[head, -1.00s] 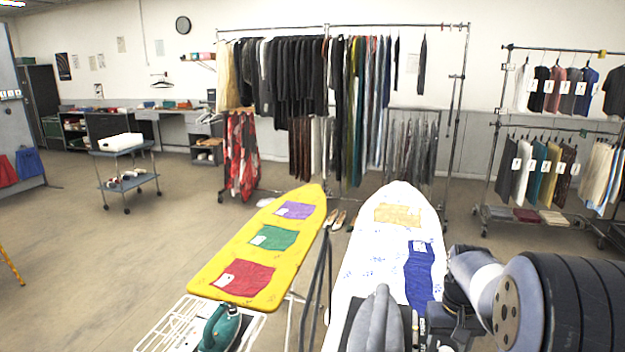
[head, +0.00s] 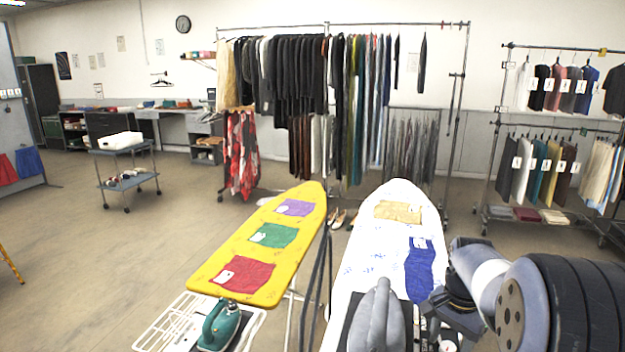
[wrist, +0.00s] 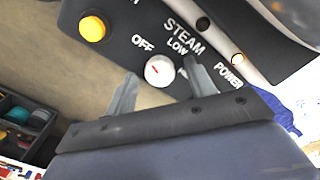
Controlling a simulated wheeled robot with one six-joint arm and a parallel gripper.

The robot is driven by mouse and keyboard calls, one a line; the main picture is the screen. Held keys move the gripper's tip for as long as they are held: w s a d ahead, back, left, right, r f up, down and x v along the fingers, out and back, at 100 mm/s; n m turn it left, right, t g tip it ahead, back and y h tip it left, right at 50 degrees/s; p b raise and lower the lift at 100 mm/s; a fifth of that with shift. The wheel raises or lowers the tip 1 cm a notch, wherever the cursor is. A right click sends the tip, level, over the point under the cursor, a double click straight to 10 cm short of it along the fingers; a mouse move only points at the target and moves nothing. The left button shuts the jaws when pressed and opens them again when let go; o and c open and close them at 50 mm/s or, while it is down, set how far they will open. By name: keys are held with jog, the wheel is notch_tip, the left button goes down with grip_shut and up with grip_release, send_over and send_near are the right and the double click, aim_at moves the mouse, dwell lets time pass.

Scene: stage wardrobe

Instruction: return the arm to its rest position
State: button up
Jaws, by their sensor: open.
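My gripper (wrist: 163,78) shows in the wrist view with its two grey fingers apart and nothing between them but the view of a panel. The white knob (wrist: 158,71) with a red mark appears between the fingertips, near the words OFF, LOW and STEAM. I see no contact with it. In the head view my arm reaches in from the lower right beside the white ironing board (head: 375,255); my fingers cannot be made out there.
A grey iron (head: 378,322) stands at the near end of the white board, which bears a blue cloth (head: 419,272). A yellow board (head: 210,278) with a green iron (head: 219,326) is to the left. Clothes racks stand behind. Open floor lies at left.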

jog(key=m+b, duration=0.1)
jog(key=m, duration=0.3)
notch_tip(320, 180, up, 9)
dwell(0.4)
